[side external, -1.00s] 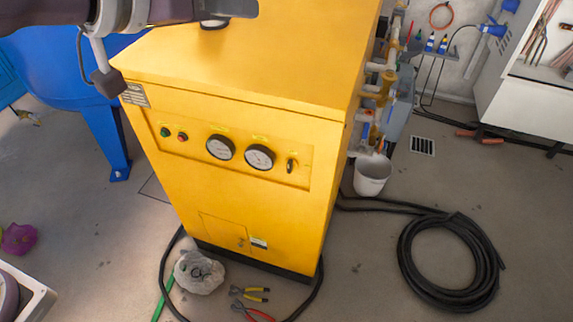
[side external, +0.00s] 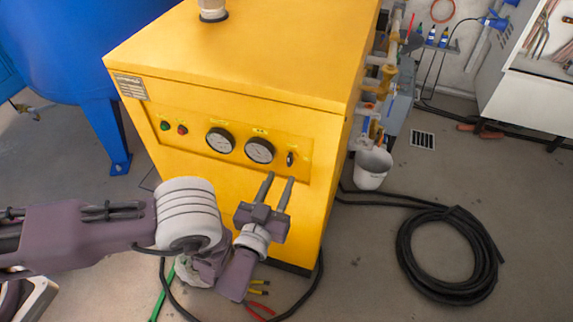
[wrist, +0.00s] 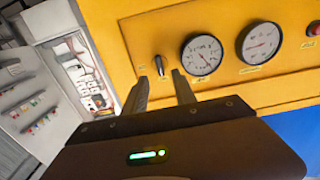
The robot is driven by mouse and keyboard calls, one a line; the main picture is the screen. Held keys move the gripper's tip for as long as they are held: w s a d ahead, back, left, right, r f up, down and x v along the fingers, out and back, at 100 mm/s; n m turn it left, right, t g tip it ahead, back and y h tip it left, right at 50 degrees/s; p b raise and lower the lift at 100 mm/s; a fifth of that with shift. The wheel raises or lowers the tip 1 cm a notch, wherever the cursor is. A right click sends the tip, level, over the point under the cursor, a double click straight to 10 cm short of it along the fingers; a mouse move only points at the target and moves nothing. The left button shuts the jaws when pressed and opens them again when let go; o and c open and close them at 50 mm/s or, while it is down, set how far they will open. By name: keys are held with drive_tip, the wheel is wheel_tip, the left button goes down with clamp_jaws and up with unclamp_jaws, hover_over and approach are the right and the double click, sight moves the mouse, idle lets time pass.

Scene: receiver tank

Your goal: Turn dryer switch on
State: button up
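The yellow dryer cabinet (side external: 215,185) stands in the middle of the side view. Its small black dryer switch (side external: 290,159) sits at the right end of the front panel and looks roughly upright. It also shows in the wrist view (wrist: 159,65), beyond and between the fingertips. My gripper (side external: 279,177) is in front of the panel, just below the switch. Its two fingers point up toward the panel with a gap between them. Nothing is between the fingers, and they appear apart from the switch. My gripper also fills the lower wrist view (wrist: 159,77).
Two round gauges (side external: 260,150) and a green and a red button (side external: 182,129) share the panel. A white bucket (side external: 371,168) and a coiled black hose (side external: 450,250) lie right of the cabinet. Pliers (side external: 260,305) lie on the floor below my gripper. A blue tank (side external: 60,55) stands left.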

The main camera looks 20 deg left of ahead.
sight(289, 162)
drive_tip(key=w, duration=0.5)
drive_tip(key=shift+w, duration=0.4)
clamp_jaws()
